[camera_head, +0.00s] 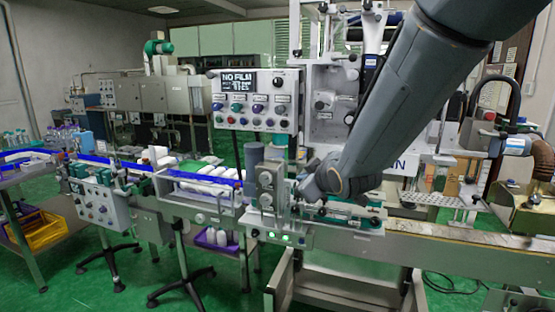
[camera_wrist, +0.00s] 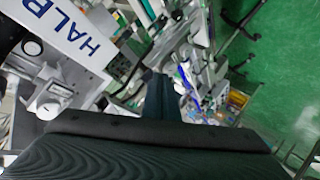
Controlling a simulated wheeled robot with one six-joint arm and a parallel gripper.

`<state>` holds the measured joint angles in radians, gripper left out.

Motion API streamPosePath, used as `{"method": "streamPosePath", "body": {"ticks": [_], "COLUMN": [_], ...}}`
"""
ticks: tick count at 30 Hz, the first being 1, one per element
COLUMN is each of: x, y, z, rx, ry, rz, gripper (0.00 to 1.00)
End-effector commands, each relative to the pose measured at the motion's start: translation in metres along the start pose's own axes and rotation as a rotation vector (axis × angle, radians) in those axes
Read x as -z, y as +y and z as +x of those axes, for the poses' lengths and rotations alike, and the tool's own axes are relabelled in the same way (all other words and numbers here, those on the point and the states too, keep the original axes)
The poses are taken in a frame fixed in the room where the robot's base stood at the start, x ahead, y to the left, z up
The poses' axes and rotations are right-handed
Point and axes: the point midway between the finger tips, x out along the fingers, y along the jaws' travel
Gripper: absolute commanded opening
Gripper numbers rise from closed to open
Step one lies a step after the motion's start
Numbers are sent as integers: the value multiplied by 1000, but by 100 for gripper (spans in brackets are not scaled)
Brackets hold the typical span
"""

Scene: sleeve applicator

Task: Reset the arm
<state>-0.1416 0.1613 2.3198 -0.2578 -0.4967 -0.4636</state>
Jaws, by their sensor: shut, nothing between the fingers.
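My arm reaches down from the top right of the head view, across the front of the sleeve applicator (camera_head: 325,88). My wrist is low, over the conveyor section behind the grey block with knobs (camera_head: 268,187). The fingers are hard to make out in the head view. In the wrist view my gripper (camera_wrist: 160,84) points up the picture, with its dark fingers together and nothing held. A white machine panel with blue letters "HALB" (camera_wrist: 75,38) is to the left of the fingers in that view. I cannot tell whether the gripper touches anything.
A control panel (camera_head: 258,102) with a "NO FILM" display stands left of my arm. White bottles (camera_head: 210,178) lie on the conveyor at left. The conveyor (camera_head: 440,247) runs on to the right.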

Motion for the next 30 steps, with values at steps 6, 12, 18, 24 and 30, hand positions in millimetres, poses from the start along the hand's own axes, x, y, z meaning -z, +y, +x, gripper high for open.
{"method": "streamPosePath", "body": {"ticks": [6,12,18,24,30], "x": [-134,-214,-242,-245,-245], "y": [-41,-94,-126,-133,-133], "z": [-60,-139,-190,-200,-200], "rx": [90,141,158,160,160], "ry": [-447,-809,-1011,-1049,-1047], "rz": [344,627,785,814,812], "gripper": [0,0,0,0,0]}}
